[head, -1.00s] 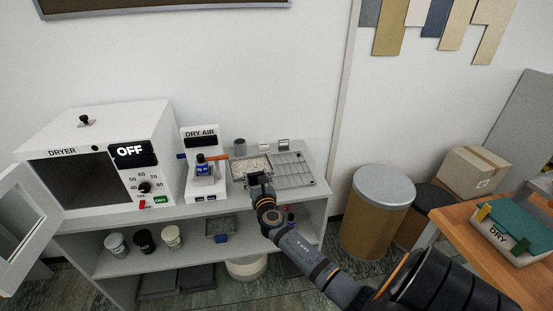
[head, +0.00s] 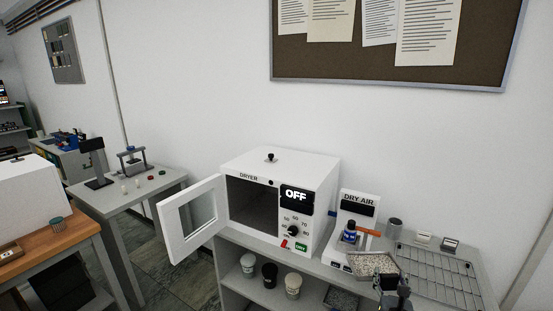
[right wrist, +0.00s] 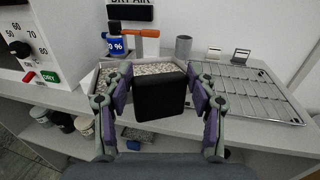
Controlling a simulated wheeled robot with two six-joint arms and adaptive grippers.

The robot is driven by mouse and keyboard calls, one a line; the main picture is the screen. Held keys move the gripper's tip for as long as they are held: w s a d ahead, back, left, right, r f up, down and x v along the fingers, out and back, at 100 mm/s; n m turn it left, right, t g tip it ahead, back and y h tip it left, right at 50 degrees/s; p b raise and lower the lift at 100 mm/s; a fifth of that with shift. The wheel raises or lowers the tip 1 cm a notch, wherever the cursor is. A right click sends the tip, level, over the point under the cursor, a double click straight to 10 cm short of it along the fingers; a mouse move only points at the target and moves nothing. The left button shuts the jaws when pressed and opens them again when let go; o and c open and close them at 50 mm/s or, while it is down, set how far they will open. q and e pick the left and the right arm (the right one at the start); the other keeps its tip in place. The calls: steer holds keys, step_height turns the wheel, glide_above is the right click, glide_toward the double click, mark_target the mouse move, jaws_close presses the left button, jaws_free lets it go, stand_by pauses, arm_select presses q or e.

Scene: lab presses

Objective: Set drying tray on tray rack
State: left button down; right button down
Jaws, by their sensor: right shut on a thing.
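The drying tray (head: 378,262) is a shallow light tray filled with pale grains. In the right wrist view its far rim and grains (right wrist: 150,69) show behind its black handle block (right wrist: 160,97). My right gripper (head: 393,284) is shut on that handle, with one finger on each side, as the right wrist view shows (right wrist: 160,88). The tray rack (head: 440,278) is a grey wire grid just right of the tray, and also shows in the right wrist view (right wrist: 256,92). I cannot tell whether the tray overlaps the rack's left edge or touches the surface. My left gripper is out of view.
The dryer (head: 277,200) stands left with its door (head: 190,222) open and its display reading OFF. The dry air unit (head: 357,215) with an orange-handled valve stands behind the tray. A grey cup (head: 394,228) stands behind the rack's left end. The rack's grid is bare.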

steer(key=s+a+f+n+y, duration=0.1)
steer(key=s+a+y, duration=0.1)
steer(key=s+a, duration=0.4)
steer(key=s+a+f+n+t+y+b, duration=0.1)
steer(key=s+a+f+n+y, duration=0.1)
steer(key=s+a, duration=0.4)
steer(key=shift+s+a+n+y, duration=0.35)
steer(key=shift+a+y, duration=0.45)
steer(key=shift+a, duration=1.65)
